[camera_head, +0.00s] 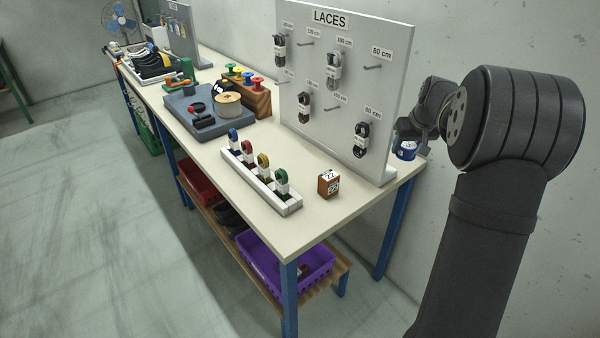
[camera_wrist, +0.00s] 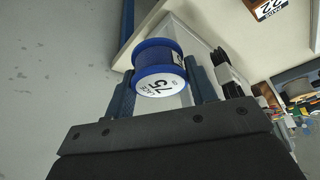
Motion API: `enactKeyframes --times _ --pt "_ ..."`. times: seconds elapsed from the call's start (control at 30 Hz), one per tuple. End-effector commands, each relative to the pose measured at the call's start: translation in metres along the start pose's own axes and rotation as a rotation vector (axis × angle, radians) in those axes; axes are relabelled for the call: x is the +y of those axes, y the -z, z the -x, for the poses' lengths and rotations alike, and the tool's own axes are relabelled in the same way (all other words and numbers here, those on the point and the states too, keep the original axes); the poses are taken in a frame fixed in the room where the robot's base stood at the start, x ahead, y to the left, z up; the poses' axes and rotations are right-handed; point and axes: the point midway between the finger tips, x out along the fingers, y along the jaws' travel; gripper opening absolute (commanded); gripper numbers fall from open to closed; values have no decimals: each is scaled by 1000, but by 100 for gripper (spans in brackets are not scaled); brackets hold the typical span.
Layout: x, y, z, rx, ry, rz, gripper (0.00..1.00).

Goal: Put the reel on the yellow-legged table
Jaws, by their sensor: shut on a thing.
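The reel (camera_wrist: 158,58) is blue with a white end label reading "LACE 75". In the wrist view it sits between the two fingers of my gripper (camera_wrist: 161,78), which is shut on it. In the head view a part of the reel (camera_head: 405,151) shows at the far right, below my wrist and beside the right end of the lace board; the fingers are hard to make out there. No yellow-legged table shows; the long table (camera_head: 260,226) in front of me has blue legs.
The grey LACES board (camera_head: 330,95) stands on the table, left of my gripper. A purple basket (camera_head: 300,268) is underneath. Open floor lies left.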

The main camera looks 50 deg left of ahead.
Motion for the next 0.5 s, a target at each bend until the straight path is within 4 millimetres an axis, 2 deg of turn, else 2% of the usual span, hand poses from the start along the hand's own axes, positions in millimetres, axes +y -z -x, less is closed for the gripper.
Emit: enactKeyframes --times 0.03,0.2,0.3,0.37,0.4,0.5 --pt "-26 16 7 4 17 46 29" --pt "-104 53 27 3 71 173 29" --pt "-150 71 32 1 101 244 29" --pt "-177 82 29 0 119 286 29" --pt "-195 88 23 -2 131 313 29" --pt "-231 103 -2 -5 154 367 29"
